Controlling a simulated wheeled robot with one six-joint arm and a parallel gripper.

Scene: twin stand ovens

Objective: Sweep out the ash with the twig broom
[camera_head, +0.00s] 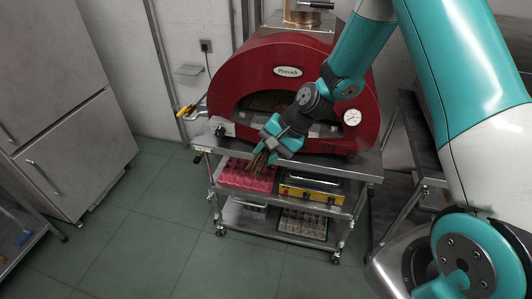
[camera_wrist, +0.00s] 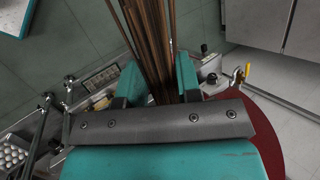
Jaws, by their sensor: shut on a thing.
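The twig broom (camera_head: 260,161) is a bundle of brown twigs below my gripper (camera_head: 279,137) in the head view. In the wrist view my gripper (camera_wrist: 157,85) is shut on the twig bundle (camera_wrist: 158,35), which fills the space between the teal fingers. The broom is held in front of the red oven (camera_head: 280,82), over the front edge of the metal stand (camera_head: 325,160). The oven's mouth (camera_head: 262,103) is an open dark arch, partly hidden by my arm. I cannot make out ash inside it.
Below on the stand are a pink tray (camera_head: 248,177) and a yellow-edged appliance (camera_head: 312,191). A yellow-handled tool (camera_head: 186,111) sticks out left of the oven. A steel fridge (camera_head: 60,110) stands far left. The green tiled floor (camera_head: 150,220) in front is clear.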

